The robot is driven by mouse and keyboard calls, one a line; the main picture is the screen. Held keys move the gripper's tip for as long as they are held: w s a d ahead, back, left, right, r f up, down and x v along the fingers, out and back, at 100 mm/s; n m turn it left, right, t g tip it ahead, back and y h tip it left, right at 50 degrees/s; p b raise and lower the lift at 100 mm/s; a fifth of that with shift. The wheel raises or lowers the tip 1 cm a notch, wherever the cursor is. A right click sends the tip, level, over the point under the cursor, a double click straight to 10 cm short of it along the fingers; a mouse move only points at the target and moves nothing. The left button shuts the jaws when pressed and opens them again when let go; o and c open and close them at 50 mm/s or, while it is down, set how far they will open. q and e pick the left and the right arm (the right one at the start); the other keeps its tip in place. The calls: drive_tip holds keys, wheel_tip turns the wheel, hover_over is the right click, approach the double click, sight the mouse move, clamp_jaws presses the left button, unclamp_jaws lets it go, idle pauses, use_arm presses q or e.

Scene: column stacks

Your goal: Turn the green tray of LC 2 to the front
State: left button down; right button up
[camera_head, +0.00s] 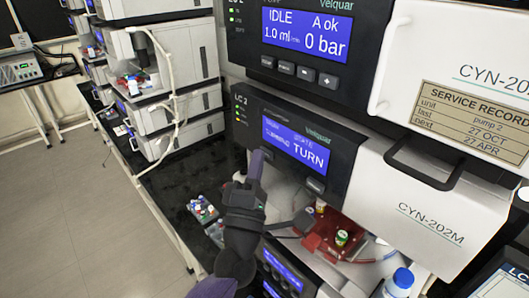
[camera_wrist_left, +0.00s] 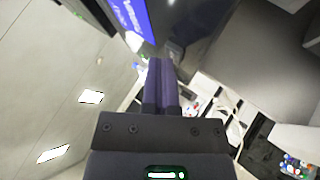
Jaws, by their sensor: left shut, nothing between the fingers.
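The LC 2 unit (camera_head: 330,140) stands in the middle of the head view, and its blue display (camera_head: 295,143) shows the word TURN. In its open bay below lies a red tray (camera_head: 322,232) holding a few vials, one with a green label. I cannot make out a green tray; the back of the bay is hidden. My left gripper (camera_head: 257,160) is shut and empty, its fingers pointing up just in front of the lower left of the LC 2 panel. Its closed fingers also show in the left wrist view (camera_wrist_left: 160,66). Whether they touch the panel I cannot tell. My right gripper is out of view.
Above LC 2 is another unit whose display (camera_head: 307,32) reads IDLE. A white front cover with a black handle (camera_head: 424,165) overhangs the bay at right. A blue-capped bottle (camera_head: 400,283) stands lower right. Small vials (camera_head: 202,210) sit on the dark bench; floor at left is clear.

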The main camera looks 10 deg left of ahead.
use_arm(q)
drive_tip(key=shift+s+a, duration=0.45)
drive_tip(key=shift+s, duration=0.15)
drive_tip(key=s+a, duration=0.1)
drive_tip(key=s, duration=0.1)
drive_tip(key=s+a+p, duration=0.1)
drive_tip(key=s+a, duration=0.1)
idle(5.2)
